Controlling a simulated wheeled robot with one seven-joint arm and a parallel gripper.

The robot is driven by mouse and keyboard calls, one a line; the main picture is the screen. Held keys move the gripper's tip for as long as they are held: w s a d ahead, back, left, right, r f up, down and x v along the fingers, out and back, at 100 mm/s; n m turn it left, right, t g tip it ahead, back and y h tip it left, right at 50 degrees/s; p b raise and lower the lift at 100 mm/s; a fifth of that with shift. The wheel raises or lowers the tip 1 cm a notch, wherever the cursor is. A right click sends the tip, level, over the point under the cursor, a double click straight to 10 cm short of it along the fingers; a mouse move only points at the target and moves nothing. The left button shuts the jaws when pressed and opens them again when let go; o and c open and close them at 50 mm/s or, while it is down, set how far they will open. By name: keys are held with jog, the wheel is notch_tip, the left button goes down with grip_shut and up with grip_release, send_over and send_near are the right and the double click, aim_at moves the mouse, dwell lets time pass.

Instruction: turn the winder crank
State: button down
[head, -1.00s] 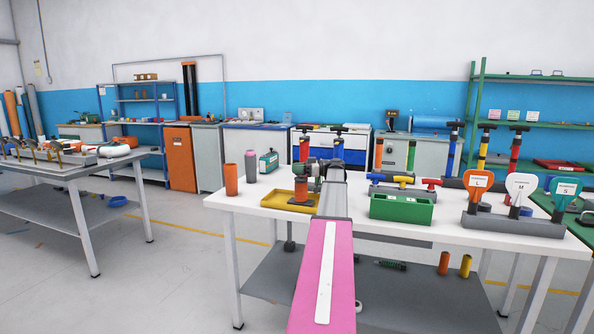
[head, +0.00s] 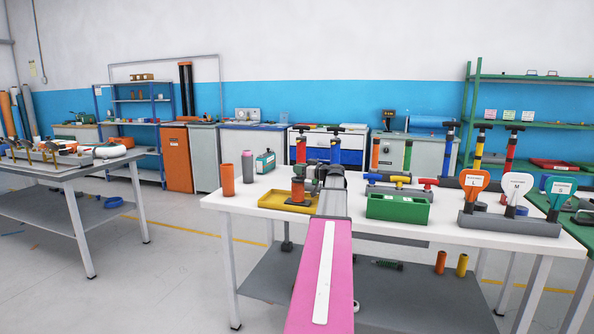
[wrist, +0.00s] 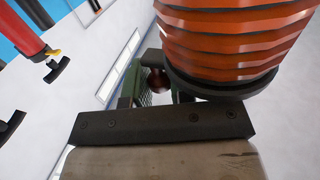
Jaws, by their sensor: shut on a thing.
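The winder's orange ribbed drum (head: 298,191) stands on a dark round base in a yellow tray (head: 272,200) on the white workbench. In the wrist view the drum (wrist: 230,40) fills the upper right, close beside my gripper. My gripper (wrist: 157,84) has its green-sided fingers shut around a small dark red knob (wrist: 157,79), seemingly the crank's handle. In the head view my gripper (head: 314,178) is at the drum's right side. My arm hides part of the winder there, and the rest of the crank cannot be made out.
A green box (head: 398,207) stands right of my arm. A grey rack (head: 509,223) with lettered paddles is farther right. An orange cylinder (head: 228,180) and a pink-grey bottle (head: 247,167) stand left of the tray. Pumps with T-handles stand behind.

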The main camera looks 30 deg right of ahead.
jog(key=shift+s+d+m+h, duration=0.2)
jog(key=shift+s+m+h, duration=0.35)
jog(key=shift+m+h, duration=1.5)
jog(key=shift+s+d+m+h, duration=0.4)
jog(key=shift+m+h, duration=0.8)
jog(key=shift+h, duration=1.7)
jog(key=shift+s+d+m+h, duration=0.1)
jog(key=shift+s+m+h, duration=0.55)
jog(key=shift+m+h, duration=1.4)
jog(key=shift+s+h, duration=0.1)
jog(key=shift+h, duration=0.7)
jog(key=c, duration=1)
grip_release()
jog(key=v, duration=1)
jog(key=shift+s+a, duration=0.15)
jog(key=shift+s, duration=0.2)
